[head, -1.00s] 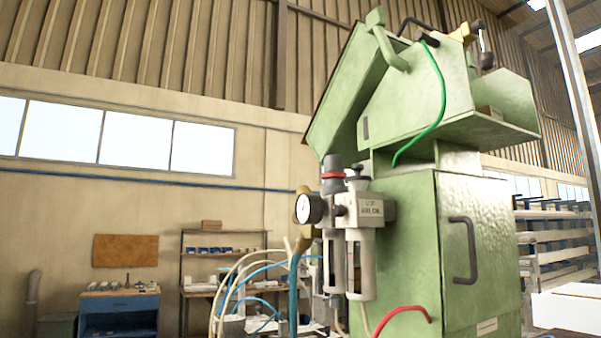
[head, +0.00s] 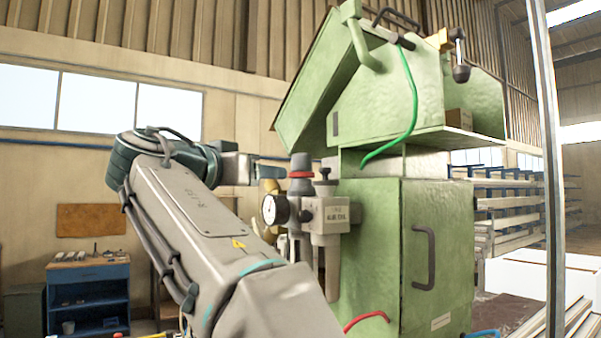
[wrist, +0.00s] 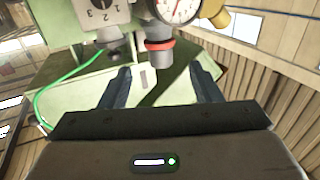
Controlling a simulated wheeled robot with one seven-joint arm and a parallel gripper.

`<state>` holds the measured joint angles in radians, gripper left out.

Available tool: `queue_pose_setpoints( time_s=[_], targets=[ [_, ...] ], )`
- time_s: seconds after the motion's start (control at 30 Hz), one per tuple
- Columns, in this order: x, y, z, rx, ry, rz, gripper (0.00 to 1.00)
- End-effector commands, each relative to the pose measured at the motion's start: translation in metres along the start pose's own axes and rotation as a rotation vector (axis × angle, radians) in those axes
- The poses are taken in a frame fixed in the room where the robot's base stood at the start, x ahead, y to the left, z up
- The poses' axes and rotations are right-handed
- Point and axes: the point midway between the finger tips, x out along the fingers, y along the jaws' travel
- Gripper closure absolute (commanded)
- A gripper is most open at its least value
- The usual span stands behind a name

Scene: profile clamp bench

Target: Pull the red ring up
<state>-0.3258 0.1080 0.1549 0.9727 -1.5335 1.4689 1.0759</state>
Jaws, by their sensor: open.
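The red ring (head: 301,174) sits around the neck of the grey regulator, just under its grey knob (head: 301,160), left of the green cabinet. In the wrist view the ring (wrist: 159,44) shows beyond my fingertips, with the knob's end pointing back between them. My gripper (head: 284,168) is left of the knob, at about its height, with its fingers pointing right. In the wrist view my gripper (wrist: 161,70) is open, one finger on each side of the knob line, holding nothing. Whether a finger touches the knob cannot be told.
A pressure gauge (head: 274,208) is on the regulator's left, below the ring. A labelled grey oiler block (head: 329,215) with a black-topped knob stands close on the right. The green cabinet (head: 375,270) and its overhanging hood with a green hose (head: 413,90) are beside them.

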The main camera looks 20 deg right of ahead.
Motion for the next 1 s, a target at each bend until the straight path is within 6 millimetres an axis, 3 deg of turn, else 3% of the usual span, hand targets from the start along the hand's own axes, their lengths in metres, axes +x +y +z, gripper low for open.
queue_pose_setpoints(
  time_s=[0.17, 0.6, 0.8, 1.0],
  targets=[
    [0.023, 0.002, -0.003, 0.001, 0.003, 0.009, 0.42],
    [0.112, 0.002, -0.003, -0.001, 0.0, 0.006, 0.42],
    [0.132, 0.001, -0.002, 0.0, 0.002, 0.003, 0.42],
    [0.136, 0.001, -0.001, 0.001, 0.001, 0.002, 0.42]
  ],
)
